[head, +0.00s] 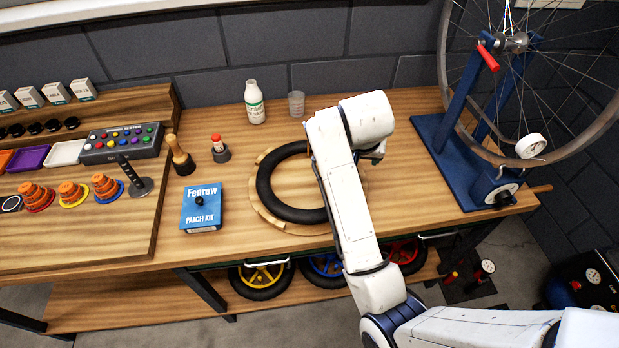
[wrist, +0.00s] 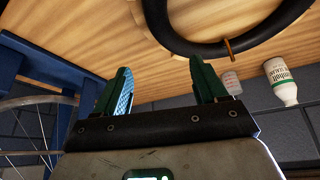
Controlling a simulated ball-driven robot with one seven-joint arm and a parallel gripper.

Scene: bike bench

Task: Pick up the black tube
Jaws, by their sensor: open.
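The black tube (head: 265,190) is a thick ring lying flat on a round wooden holder (head: 268,219) in the middle of the bench. My arm covers its right side in the head view. The tube also arcs across the top of the wrist view (wrist: 190,45), with a small brown-orange piece at its edge. My gripper (wrist: 162,78) is open and empty, its two dark green fingers apart. It is to the right of the tube in the head view, and the tube is not between the fingers. In the head view my gripper is mostly hidden behind the wrist.
A blue patch kit box (head: 202,208) lies left of the tube. A red-capped container (head: 220,150) and a wooden-handled tool (head: 180,158) stand behind it. A white bottle (head: 254,103) and a clear cup (head: 296,104) are at the back. A blue wheel stand (head: 455,165) is at right.

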